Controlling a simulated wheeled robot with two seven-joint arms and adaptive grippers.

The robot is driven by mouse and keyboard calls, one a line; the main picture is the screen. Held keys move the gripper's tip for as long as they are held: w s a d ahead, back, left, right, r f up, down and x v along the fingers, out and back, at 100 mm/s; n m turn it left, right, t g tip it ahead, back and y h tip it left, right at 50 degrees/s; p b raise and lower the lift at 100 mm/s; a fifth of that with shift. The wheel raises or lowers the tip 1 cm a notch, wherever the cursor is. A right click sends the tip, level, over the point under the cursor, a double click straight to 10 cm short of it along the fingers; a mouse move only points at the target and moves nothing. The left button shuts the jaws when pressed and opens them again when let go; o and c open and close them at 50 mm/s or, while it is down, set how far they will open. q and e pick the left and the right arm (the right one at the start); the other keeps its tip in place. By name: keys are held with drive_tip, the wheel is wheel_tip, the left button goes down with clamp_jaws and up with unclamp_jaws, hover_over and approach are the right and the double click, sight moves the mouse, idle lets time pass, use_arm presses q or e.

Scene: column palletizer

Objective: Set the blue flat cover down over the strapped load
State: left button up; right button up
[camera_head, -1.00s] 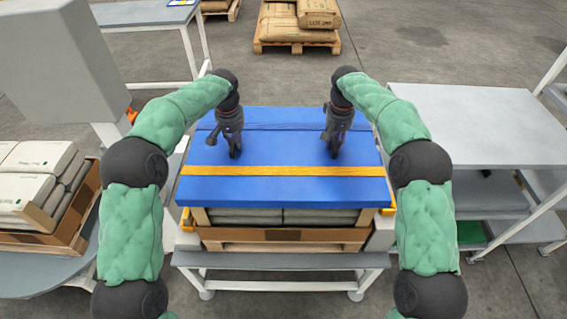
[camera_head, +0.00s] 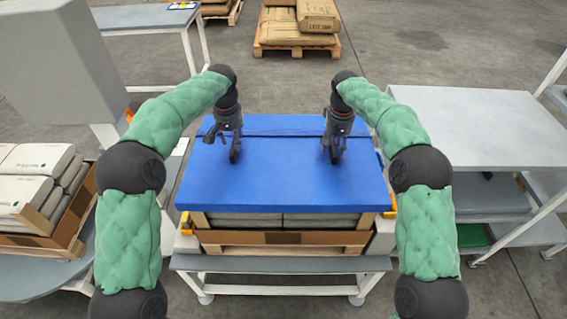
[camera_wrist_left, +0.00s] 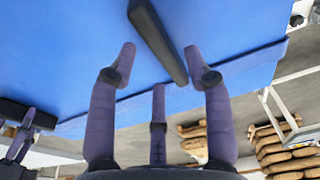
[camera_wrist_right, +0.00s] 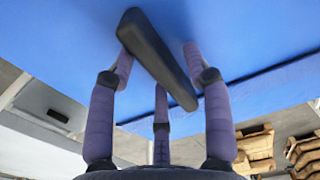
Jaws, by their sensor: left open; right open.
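The blue flat cover (camera_head: 285,185) lies over the top of the strapped load, looking about level. Below its front edge show grey sacks (camera_head: 245,219) in a cardboard tray. Small yellow-orange pieces (camera_head: 391,207) show at the cover's sides; no strap shows on top. My left gripper (camera_head: 235,158) is open above the cover's left half; in the left wrist view a black bar handle (camera_wrist_left: 158,40) passes between its fingertips. My right gripper (camera_head: 336,158) is open above the right half, with another black handle (camera_wrist_right: 155,55) between its fingertips. I cannot tell whether the fingers touch the handles.
The load stands on a white-legged stand (camera_head: 280,265). A grey table (camera_head: 475,125) with lower shelves is at right. A crate of pale sacks (camera_head: 45,205) is at left, and a pallet of brown sacks (camera_head: 295,30) stands on the floor behind.

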use_arm(q)
wheel_tip(320, 180, up, 9)
drive_tip(key=s, duration=0.1)
use_arm(e)
wheel_tip(320, 180, up, 12)
idle(0.6)
idle(0.4)
